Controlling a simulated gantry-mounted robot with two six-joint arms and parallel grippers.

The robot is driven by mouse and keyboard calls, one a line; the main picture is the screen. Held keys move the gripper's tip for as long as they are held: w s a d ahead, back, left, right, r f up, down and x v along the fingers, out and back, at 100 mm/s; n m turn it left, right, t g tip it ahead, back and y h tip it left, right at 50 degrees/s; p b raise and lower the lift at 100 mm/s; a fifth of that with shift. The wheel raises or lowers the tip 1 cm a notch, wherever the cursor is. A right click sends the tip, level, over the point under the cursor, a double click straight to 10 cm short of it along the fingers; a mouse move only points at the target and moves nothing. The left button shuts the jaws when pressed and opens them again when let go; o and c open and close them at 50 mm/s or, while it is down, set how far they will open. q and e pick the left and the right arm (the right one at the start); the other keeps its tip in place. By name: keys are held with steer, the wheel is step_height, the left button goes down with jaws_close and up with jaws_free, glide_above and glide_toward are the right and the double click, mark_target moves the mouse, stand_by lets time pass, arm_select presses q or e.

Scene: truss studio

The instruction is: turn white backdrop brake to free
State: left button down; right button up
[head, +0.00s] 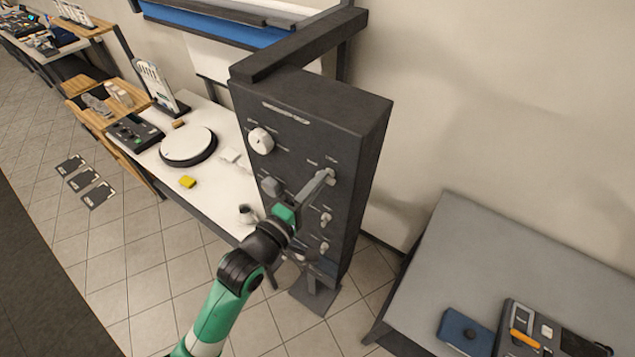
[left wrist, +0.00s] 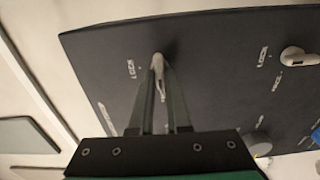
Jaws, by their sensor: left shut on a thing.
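A tall dark control box (head: 300,120) stands upright in the middle of the head view. A column of small pale brake levers runs down its right side. My left gripper (head: 326,178) reaches up from below and is shut on the top lever (head: 332,181). In the left wrist view, the fingers (left wrist: 160,82) close around this white lever (left wrist: 157,62), with "LOCK" printed beside it. The fingers hide part of the lever, and I cannot read which backdrop it belongs to. My right gripper is not in view.
Below are the middle lever (head: 326,218) and bottom lever (head: 324,247). A round white dial (head: 261,141) and a grey knob (head: 271,187) sit on the box's left side. A white table (head: 215,187) stands behind left, and a grey table (head: 480,255) at right.

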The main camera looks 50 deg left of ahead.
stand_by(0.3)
arm_select(q)
steer(key=c, duration=0.9)
jaws_free()
steer(key=v, duration=1.1)
steer(key=shift+s+d, duration=0.1)
steer(key=shift+s, duration=0.2)
